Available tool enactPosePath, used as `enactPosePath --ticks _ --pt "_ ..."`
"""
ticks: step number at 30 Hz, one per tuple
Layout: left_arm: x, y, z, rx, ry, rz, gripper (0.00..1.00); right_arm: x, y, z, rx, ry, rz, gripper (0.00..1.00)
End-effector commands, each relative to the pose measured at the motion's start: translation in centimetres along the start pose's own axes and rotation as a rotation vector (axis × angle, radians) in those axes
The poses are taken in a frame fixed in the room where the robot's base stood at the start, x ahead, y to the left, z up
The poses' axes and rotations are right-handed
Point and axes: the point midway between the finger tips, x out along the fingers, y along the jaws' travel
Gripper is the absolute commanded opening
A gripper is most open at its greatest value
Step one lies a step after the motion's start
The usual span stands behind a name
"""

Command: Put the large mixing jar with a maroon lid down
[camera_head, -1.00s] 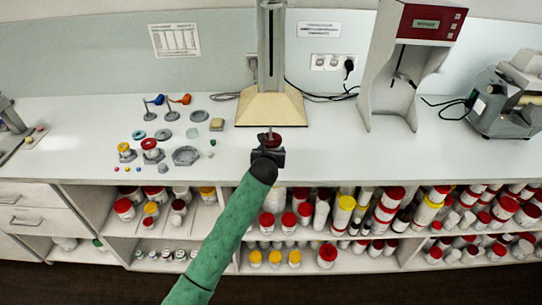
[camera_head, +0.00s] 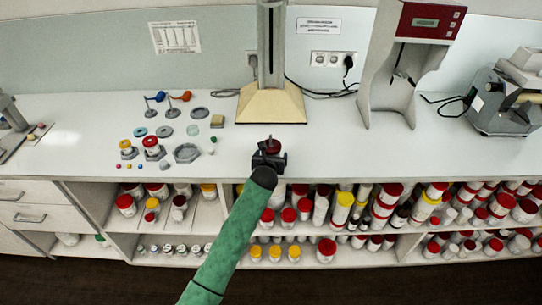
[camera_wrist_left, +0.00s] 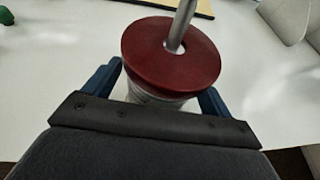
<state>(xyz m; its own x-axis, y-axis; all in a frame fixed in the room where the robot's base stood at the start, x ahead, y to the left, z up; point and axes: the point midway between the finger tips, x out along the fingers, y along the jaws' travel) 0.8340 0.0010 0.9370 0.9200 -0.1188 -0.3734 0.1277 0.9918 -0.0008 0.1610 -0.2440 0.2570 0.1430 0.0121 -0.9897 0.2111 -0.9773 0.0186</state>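The large mixing jar shows its round maroon lid (camera_wrist_left: 170,55) close up in the left wrist view, with a grey metal rod rising from the lid. The pale jar body (camera_wrist_left: 155,97) is mostly hidden below the lid. My left gripper (camera_wrist_left: 160,85) has one blue finger on each side of the jar and appears shut on it; the lid hides the contact. In the head view, the maroon lid (camera_head: 270,144) shows just beyond my left gripper (camera_head: 268,158), over the front part of the bench. I cannot tell whether the jar's base touches the bench. My right gripper is not in view.
A red-topped machine (camera_head: 415,50) stands right; small jars and lids (camera_head: 152,146) are left. Full shelves lie below.

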Motion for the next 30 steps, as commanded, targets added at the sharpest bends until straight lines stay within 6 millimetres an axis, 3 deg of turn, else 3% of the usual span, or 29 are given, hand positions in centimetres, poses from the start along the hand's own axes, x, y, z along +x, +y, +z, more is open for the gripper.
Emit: enactPosePath --ticks 11,14,18,30 --pt "-0.4 0.1 0.1 0.003 0.0 0.001 0.84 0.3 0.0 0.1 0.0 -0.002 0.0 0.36" --pt "-1.6 0.1 0.0 0.003 -0.002 0.001 0.84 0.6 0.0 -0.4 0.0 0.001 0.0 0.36" --pt "-4.2 0.1 -0.1 0.004 -0.002 0.0 0.84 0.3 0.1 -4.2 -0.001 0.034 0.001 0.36" --pt "-10.9 0.0 0.1 0.003 0.0 0.0 0.84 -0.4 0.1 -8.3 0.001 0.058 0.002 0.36"
